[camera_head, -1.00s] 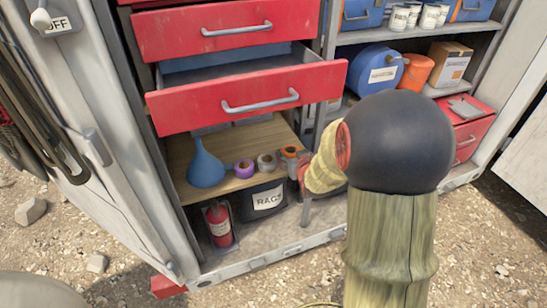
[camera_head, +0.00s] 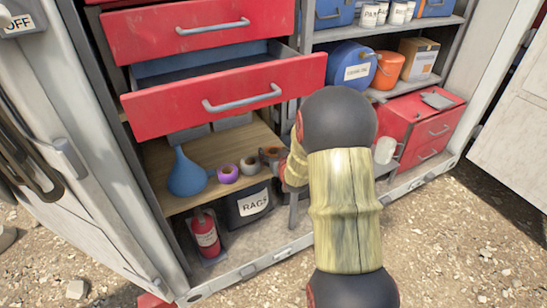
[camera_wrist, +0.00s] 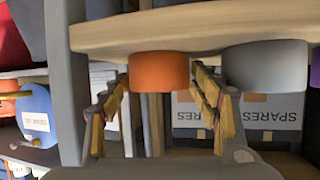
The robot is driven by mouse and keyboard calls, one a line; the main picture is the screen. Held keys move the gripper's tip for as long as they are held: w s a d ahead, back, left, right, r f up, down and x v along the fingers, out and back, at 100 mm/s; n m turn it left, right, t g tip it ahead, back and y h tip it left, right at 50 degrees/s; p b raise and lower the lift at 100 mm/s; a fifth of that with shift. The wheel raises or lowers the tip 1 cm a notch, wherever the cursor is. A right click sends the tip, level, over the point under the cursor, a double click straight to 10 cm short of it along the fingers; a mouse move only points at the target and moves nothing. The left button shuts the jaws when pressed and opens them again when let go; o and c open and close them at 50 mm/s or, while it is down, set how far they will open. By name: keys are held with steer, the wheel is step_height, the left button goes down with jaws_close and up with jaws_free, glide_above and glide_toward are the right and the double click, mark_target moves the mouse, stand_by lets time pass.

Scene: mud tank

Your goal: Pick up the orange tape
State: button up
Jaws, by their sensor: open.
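The orange tape (camera_head: 271,152) is a small roll on the wooden shelf under the open red drawer, at the right end of a row of tapes. In the wrist view, which appears upside down, the orange tape (camera_wrist: 158,70) shows between the two finger lines. My gripper (camera_wrist: 162,82) is open, with one finger to either side of the tape; I cannot tell whether either touches it. In the head view my forearm hides most of the gripper, which is at the tape's near right side.
A white-grey tape (camera_head: 249,165) sits close beside the orange one, then a purple tape (camera_head: 228,173) and a blue funnel (camera_head: 187,177). The open red drawer (camera_head: 215,100) hangs above the shelf (camera_head: 165,204). A rags bin (camera_head: 246,207) and fire extinguisher (camera_head: 206,236) stand below.

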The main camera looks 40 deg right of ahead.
steer(key=c, duration=0.3)
steer(key=c, duration=0.7)
steer(key=shift+o, duration=0.2)
